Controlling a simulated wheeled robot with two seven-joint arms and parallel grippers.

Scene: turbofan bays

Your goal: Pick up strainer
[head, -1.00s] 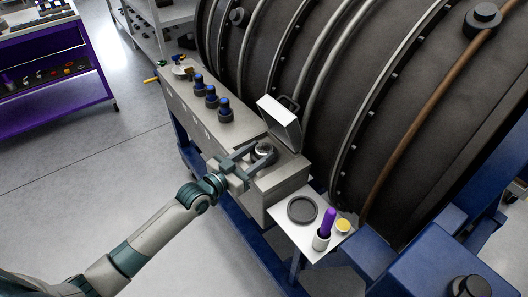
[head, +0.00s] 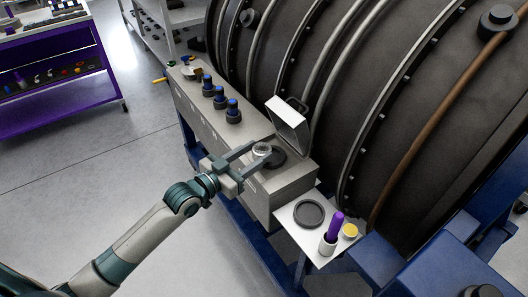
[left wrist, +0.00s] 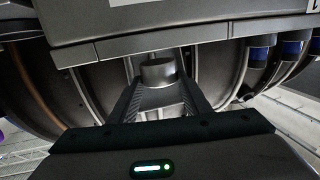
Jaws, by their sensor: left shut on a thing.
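The strainer (head: 262,148) is a small grey cylinder with a pale mesh-like top. It is between the fingers of my left gripper (head: 257,153), which is shut on it. It is beside and seemingly above a dark round opening (head: 278,158) in the top of the grey housing (head: 283,183), under a raised square lid (head: 287,123). In the left wrist view the strainer (left wrist: 158,72) shows as a metal cylinder between the two fingers, with its lower part hidden. My right gripper is not in view.
A white side tray (head: 290,222) holds a black ring (head: 309,213), a purple-handled tool in a white cup (head: 334,230) and a yellow-topped pot (head: 350,231). Several blue-topped fittings (head: 220,100) stand along the housing. The large dark engine casing (head: 400,100) rises behind.

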